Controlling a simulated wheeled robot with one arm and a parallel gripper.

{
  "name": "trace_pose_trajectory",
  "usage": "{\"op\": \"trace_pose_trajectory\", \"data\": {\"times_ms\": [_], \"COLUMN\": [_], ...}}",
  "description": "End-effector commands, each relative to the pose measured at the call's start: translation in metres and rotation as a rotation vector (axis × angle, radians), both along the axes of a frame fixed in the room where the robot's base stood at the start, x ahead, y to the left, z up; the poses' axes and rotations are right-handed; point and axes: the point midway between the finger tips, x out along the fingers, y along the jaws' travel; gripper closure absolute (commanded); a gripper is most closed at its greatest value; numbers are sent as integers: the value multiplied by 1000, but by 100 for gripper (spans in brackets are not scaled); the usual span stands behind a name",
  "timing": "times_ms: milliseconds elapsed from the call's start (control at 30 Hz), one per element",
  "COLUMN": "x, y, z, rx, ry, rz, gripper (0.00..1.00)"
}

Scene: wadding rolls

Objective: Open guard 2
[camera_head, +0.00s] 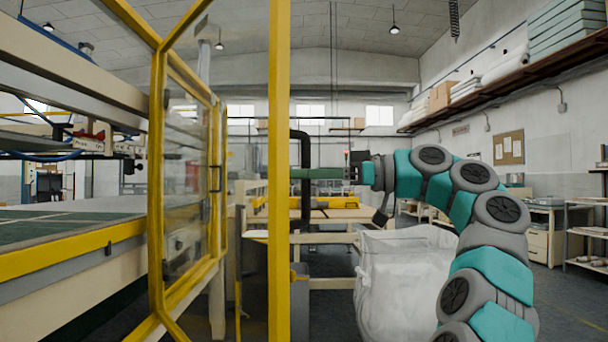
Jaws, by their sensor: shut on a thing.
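A yellow-framed guard with a clear pane stands close in front of me; its upright edge post (280,110) crosses the middle of the view. A black bow-shaped handle (301,148) sits on the right side of this post. My gripper (305,173) comes from the right and is shut on the handle at about its mid-height. The fingertips are partly hidden by the handle and post. Another yellow-framed clear panel (188,180) with a small dark handle (216,178) stands at the left, angled away. No guard number is readable.
A machine bed with a green top (60,228) and yellow edge lies at the left. A white bulk bag (405,280) stands below my arm. Shelves (587,235) and a cabinet (545,235) line the right wall. Some floor at the lower right is clear.

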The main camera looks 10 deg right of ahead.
Motion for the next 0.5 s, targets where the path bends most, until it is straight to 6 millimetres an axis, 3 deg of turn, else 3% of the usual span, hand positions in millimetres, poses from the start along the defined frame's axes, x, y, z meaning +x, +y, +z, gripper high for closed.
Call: {"op": "trace_pose_trajectory", "data": {"times_ms": [100,133,300,400,500], "x": [0,0,0,0,0], "y": [0,0,0,0,0], "z": [1,1,1,1,1], "rx": [2,2,1,2,1], "ry": [-2,-2,-2,-1,0], "rz": [0,-1,0,0,0], "gripper": [100,77,58,48,48]}}
